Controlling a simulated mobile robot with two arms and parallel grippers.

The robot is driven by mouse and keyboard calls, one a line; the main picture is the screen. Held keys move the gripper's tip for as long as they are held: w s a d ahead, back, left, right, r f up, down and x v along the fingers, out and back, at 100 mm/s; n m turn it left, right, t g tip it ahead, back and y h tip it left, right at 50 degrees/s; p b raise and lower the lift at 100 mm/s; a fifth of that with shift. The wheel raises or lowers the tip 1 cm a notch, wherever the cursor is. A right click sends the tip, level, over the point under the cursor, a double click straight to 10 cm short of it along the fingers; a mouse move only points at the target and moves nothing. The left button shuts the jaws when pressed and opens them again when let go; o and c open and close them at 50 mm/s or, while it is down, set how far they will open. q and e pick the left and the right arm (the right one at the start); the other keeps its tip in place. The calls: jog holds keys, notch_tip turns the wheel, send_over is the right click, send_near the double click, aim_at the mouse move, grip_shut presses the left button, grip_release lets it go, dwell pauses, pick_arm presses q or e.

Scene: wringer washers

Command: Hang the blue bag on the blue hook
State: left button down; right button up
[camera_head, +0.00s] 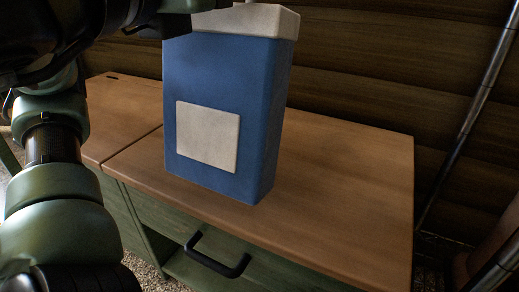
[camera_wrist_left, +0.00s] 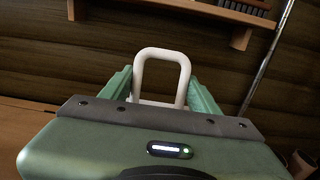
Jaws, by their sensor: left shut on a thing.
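The blue bag (camera_head: 222,100) has a white top band and a white square patch on its front. It hangs in the air over the wooden worktop in the head view, slightly tilted. Its white loop handle (camera_wrist_left: 163,52) stands up between the two green fingers of my left gripper (camera_wrist_left: 160,84) in the left wrist view. The left gripper is shut on this handle; its fingertips are cut off at the top of the head view. I see no blue hook in either view. My right gripper is not in view.
A wooden worktop (camera_head: 345,165) on a green cabinet with a black drawer handle (camera_head: 217,257) lies below the bag. A dark plank wall (camera_head: 370,50) stands behind. A metal pole (camera_head: 470,115) leans at the right. A wall shelf (camera_wrist_left: 215,12) shows in the left wrist view.

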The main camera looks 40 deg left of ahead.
pick_arm(q)
jog(key=shift+r+p, duration=2.05)
jog(key=shift+r, duration=0.45)
